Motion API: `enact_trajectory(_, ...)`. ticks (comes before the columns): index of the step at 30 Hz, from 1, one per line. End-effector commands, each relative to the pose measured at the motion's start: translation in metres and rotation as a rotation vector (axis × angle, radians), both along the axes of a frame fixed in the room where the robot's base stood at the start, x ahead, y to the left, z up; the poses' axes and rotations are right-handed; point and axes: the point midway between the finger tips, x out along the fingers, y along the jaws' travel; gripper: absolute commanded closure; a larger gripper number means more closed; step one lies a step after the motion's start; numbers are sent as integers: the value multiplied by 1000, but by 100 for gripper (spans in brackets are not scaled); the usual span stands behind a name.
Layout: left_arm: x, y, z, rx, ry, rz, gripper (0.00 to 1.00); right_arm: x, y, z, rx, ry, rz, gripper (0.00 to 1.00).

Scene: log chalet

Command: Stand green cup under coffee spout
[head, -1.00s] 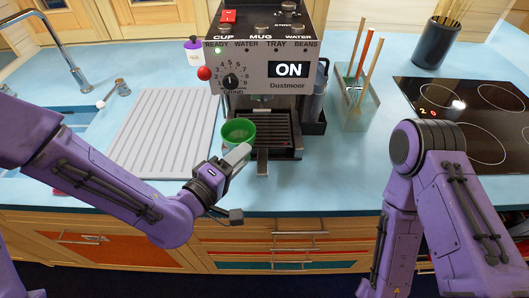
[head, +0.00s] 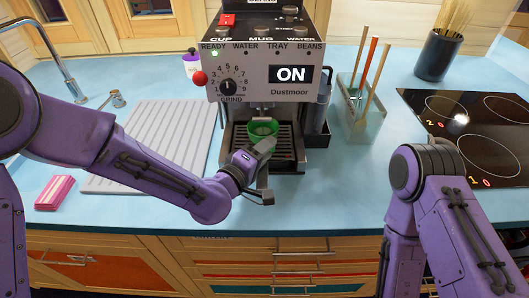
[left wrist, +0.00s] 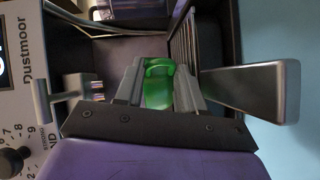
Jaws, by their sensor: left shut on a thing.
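The green cup (head: 263,130) is upright over the drip tray (head: 285,142) of the coffee machine (head: 262,75). My left gripper (head: 258,146) is shut on the cup from the front. In the left wrist view the cup (left wrist: 159,84) sits between the two fingers (left wrist: 160,92). The cup's base is hidden in the head view, so I cannot tell whether it touches the tray. The coffee spout is mostly hidden under the machine's front panel. My right arm (head: 440,190) shows at the right, but its gripper is not in view.
A ribbed drainboard (head: 160,135) lies left of the machine. A clear holder with sticks (head: 360,105) and a dark hob (head: 470,125) are at the right. A pink striped block (head: 55,192) lies at the left front. The counter before the machine is clear.

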Motion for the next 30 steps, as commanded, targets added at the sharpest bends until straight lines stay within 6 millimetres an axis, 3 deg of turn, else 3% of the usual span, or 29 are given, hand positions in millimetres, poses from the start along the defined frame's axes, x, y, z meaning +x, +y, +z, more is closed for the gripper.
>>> enact_trajectory(3, 0, 0, -5, 0, 0, 0, 100, 0, 0, -4, 0, 0, 0, 57)
enact_trajectory(4, 0, 0, -4, 0, 0, 0, 55, 0, 0, -3, 0, 0, 0, 57)
enact_trajectory(5, 0, 0, -4, 0, 0, 0, 50, 0, 0, -3, 0, 0, 0, 57)
enact_trajectory(14, -3, 3, 1, 1, 1, 1, 50, 0, 0, 0, 0, 0, 0, 57)
enact_trajectory(25, -73, 50, 10, -3, -1, 1, 50, 0, 0, -17, 0, 0, 0, 57)
enact_trajectory(26, -77, 53, 12, -2, 1, 1, 50, 0, 0, -15, 0, 0, 0, 57)
enact_trajectory(27, -76, 53, 20, 3, 2, 2, 50, 0, 0, 5, 1, 1, 0, 57)
enact_trajectory(30, -77, 56, 21, 7, -1, 2, 50, 0, 0, 27, 0, 0, 0, 57)
